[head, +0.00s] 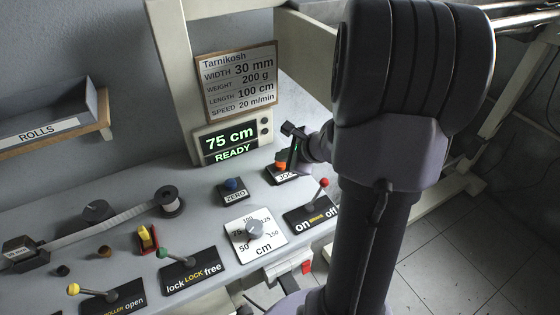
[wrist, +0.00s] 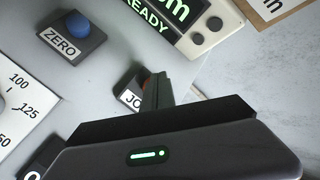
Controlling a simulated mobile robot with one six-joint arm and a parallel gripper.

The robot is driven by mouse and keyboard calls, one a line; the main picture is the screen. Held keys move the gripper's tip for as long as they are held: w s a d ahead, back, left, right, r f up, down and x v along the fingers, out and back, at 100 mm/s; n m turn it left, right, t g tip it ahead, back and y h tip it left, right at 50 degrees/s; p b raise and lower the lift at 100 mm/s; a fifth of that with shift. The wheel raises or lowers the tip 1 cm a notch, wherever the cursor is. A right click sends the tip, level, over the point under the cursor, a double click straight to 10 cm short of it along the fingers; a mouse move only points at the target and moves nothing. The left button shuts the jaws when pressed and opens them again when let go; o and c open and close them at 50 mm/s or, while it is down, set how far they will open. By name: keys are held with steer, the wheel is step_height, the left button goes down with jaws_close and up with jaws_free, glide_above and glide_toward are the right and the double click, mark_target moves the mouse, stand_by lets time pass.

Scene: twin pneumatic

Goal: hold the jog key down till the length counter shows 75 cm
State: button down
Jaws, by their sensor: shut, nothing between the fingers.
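The length counter (head: 230,141) reads 75 cm with READY below it in the head view; part of it shows at the top of the wrist view (wrist: 180,20). The orange jog key (head: 281,166) sits on a dark block right of the ZERO key. My gripper (head: 289,165) is shut and empty, with its fingertips at the jog key. In the wrist view my gripper (wrist: 157,80) covers most of the key, and only a bit of orange (wrist: 147,80) shows beside the fingers. I cannot tell whether the fingertips touch the key or press it down.
The blue ZERO key (head: 232,185) is left of the jog key. A dial (head: 255,231) marked in cm and an on/off lever (head: 314,213) stand in front. A spec card (head: 236,82) hangs above the counter. Lock/free (head: 190,272) and roller levers (head: 113,297) lie front left.

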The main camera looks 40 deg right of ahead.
mark_target(283, 165)
steer(key=shift+r, duration=0.5)
steer(key=shift+r+p, duration=0.15)
steer(key=shift+p, duration=0.15)
step_height(283, 165, up, 5)
steer(key=p, duration=0.4)
